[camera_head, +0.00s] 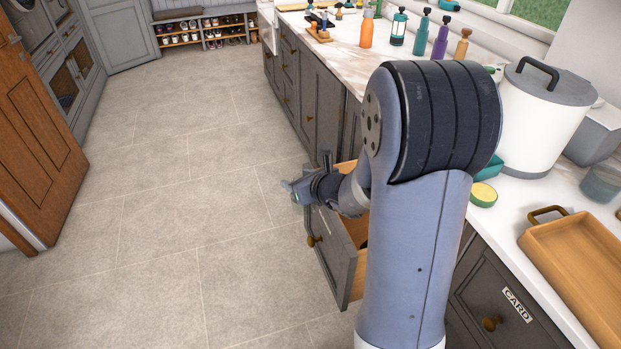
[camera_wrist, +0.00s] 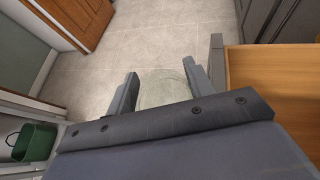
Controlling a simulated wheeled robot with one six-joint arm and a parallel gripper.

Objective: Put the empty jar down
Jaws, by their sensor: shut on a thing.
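My gripper (camera_wrist: 160,78) is shut on the empty jar (camera_wrist: 162,92), which is clear glass and sits between the two fingers in the wrist view. The floor shows through the jar, and its lower part is hidden by my gripper's body. In the head view my gripper (camera_head: 294,190) is out over the open drawer's front edge, above the floor side. The jar is too small and covered to make out clearly there.
An open drawer (camera_head: 334,262) with a wooden inside (camera_wrist: 270,72) is just right of my gripper. The counter (camera_head: 350,55) holds bottles, a white lidded bin (camera_head: 540,115), a yellow-topped tub (camera_head: 483,194) and a wooden tray (camera_head: 575,262). The tiled floor (camera_head: 170,190) is clear.

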